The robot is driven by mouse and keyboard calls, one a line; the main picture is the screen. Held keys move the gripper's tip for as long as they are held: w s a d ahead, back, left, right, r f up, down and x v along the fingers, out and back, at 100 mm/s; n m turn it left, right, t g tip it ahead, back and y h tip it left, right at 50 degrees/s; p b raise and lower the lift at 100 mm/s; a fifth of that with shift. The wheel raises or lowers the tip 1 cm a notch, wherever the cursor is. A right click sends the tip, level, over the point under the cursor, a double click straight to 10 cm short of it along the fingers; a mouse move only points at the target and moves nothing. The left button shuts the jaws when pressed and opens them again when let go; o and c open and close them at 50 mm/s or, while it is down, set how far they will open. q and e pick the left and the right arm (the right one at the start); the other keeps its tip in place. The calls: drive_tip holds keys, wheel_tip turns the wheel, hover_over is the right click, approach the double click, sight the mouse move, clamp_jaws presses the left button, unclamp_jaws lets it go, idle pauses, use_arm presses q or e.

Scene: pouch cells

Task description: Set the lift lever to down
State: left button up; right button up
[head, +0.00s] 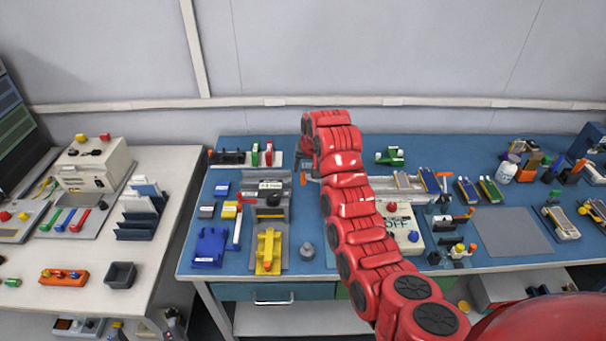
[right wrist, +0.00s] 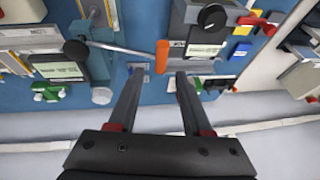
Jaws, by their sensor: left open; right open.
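The lift lever is a grey rod with an orange grip (right wrist: 162,56). In the right wrist view it runs nearly level from a dark unit with a round pivot and a label (right wrist: 75,62). In the head view the orange grip (head: 303,178) shows just left of my red right arm, which hides the unit. My right gripper (right wrist: 158,75) is open, its two dark fingers reaching toward the grip. The grip lies just beyond and between the fingertips in the picture; I cannot tell whether they touch. My left gripper is not in view.
A grey press-like unit with a black knob (right wrist: 212,17) stands close beside the grip. A yellow part (head: 268,250) and a blue tray (head: 209,247) lie left on the blue bench (head: 400,150). A small grey weight (head: 307,251) stands near the arm.

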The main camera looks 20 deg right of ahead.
sight(304, 173)
drive_tip(key=shift+p+x, duration=0.55)
drive_tip(key=shift+x, duration=1.7)
clamp_jaws()
